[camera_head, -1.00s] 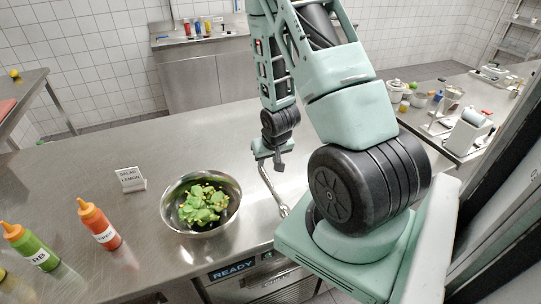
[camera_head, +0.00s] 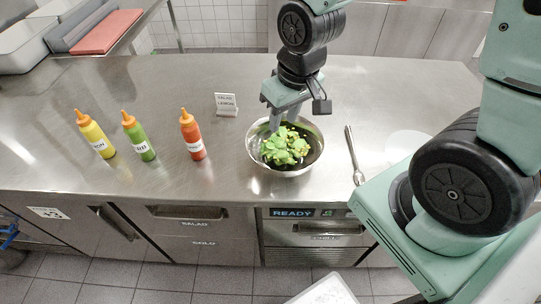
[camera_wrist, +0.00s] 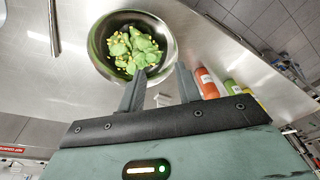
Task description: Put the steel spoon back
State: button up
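The steel spoon (camera_head: 355,155) lies on the steel counter to the right of the salad bowl (camera_head: 256,176). Part of it shows at the upper left edge of the wrist view (camera_wrist: 53,28). The steel bowl also shows in the wrist view (camera_wrist: 168,42) and holds green leaves with small yellow bits. My gripper (camera_head: 283,118) is above the bowl's far rim, with fingers pointing down. In the wrist view my gripper (camera_wrist: 160,82) has its two fingers apart and nothing between them. The spoon is clear of the fingers.
Yellow (camera_head: 94,136), green (camera_head: 140,139) and red (camera_head: 193,138) bottles stand left of the bowl. A small sign (camera_head: 227,104) stands behind it. A pale round disc (camera_head: 408,144) lies right of the spoon. The counter's far side is largely clear.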

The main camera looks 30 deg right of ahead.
jog(key=s+a+r+n+g, duration=0.2)
jog(key=s+a+r+n, duration=0.4)
jog(key=s+a, duration=0.5)
jog(key=shift+s+a+r, duration=0.15)
jog(key=shift+s+r, duration=0.4)
jog(key=shift+s, duration=0.65)
notch_tip(320, 180, down, 9)
jog(key=b, duration=0.9)
